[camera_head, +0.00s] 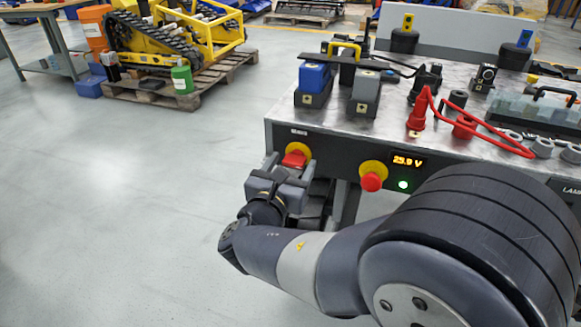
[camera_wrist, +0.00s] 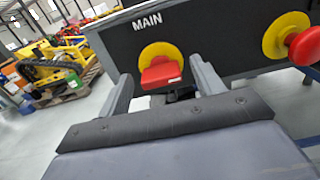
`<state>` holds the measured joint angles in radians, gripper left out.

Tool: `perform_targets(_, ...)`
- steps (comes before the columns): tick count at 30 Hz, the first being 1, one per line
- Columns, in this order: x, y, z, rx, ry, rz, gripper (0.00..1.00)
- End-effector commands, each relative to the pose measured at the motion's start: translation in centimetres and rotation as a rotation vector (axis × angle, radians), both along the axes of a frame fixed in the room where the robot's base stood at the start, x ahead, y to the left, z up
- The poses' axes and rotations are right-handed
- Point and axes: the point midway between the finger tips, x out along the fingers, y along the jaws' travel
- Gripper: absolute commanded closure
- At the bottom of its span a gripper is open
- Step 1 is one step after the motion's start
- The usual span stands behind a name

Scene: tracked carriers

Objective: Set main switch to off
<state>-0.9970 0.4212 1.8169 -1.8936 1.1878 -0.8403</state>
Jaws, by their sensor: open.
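The main switch is a red handle (camera_wrist: 161,74) on a round yellow plate (camera_wrist: 158,52), under the label MAIN on the dark front panel of the bench. Its handle looks roughly crosswise to the panel in the wrist view. The switch also shows in the head view (camera_head: 295,159), partly covered by my gripper. My gripper (camera_head: 290,165) is open and empty, facing the panel. In the wrist view its fingers stand to the left and right of the red handle, apart from it. Whether the fingertips reach as deep as the handle is hard to tell.
A red mushroom button (camera_head: 371,182) on a yellow plate is right of the switch. Next to it are a display (camera_head: 408,161) reading about 25.9 V and a lit green lamp (camera_head: 403,185). Battery blocks and a red cable (camera_head: 480,119) lie on the bench top. Floor at left is clear.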

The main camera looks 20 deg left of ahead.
Motion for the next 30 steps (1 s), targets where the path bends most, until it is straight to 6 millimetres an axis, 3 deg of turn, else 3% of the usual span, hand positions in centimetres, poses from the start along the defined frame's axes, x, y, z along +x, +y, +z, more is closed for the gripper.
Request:
perform_targets(4,-0.02,0.01,0.01,0.000,0.000,0.000,0.37)
perform_targets(20,-0.04,0.01,-0.01,0.000,0.000,0.000,0.81)
perform_targets(30,-0.04,0.03,0.26,-0.054,0.005,-0.001,0.81)
